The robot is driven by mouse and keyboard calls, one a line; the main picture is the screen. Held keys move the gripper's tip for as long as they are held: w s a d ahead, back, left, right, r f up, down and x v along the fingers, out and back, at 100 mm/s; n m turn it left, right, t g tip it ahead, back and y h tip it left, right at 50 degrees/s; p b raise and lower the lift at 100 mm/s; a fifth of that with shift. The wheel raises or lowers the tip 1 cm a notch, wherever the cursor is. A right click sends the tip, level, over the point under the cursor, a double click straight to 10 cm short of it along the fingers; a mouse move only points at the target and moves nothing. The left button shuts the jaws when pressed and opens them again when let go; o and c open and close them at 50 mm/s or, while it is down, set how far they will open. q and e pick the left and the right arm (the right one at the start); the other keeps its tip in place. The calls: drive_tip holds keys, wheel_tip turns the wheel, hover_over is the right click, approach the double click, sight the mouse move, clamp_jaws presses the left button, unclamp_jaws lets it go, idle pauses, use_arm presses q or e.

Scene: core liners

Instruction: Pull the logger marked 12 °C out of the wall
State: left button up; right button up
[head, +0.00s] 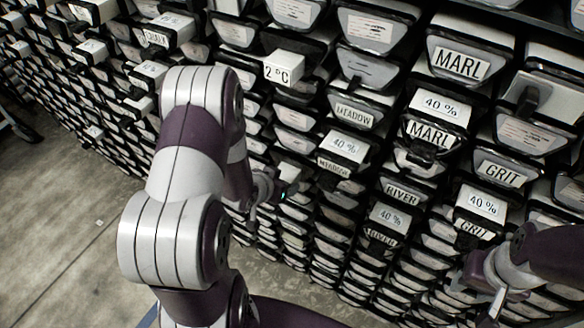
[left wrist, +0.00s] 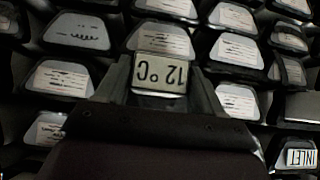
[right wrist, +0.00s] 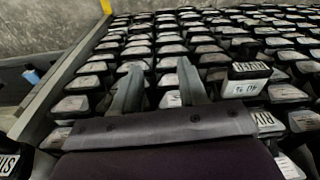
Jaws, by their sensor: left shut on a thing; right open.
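The logger marked 12 °C (left wrist: 160,73) shows in the left wrist view with its label upside down. My left gripper (left wrist: 160,85) is shut on it, one finger along each side. In the head view my left arm partly hides that gripper, and a small pale block (head: 292,172) shows beside it, its label unreadable. My right gripper (head: 478,290) is at the lower right in the head view. In the right wrist view it is open and empty (right wrist: 160,80), facing the lower drawer fronts.
The wall is packed with labelled liner ends. Other blocks stick out, including one reading 2 °C (head: 277,72) and several marked 40 %, one above a MARL label (head: 440,106). Bare floor (head: 70,220) lies at the left. A yellow-edged post (right wrist: 82,45) stands left in the right wrist view.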

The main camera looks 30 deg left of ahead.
use_arm(q)
drive_tip(key=s+p, duration=0.1)
drive_tip(key=s, duration=0.9)
drive_tip(key=shift+s+a, duration=0.25)
drive_tip(key=shift+a, duration=0.15)
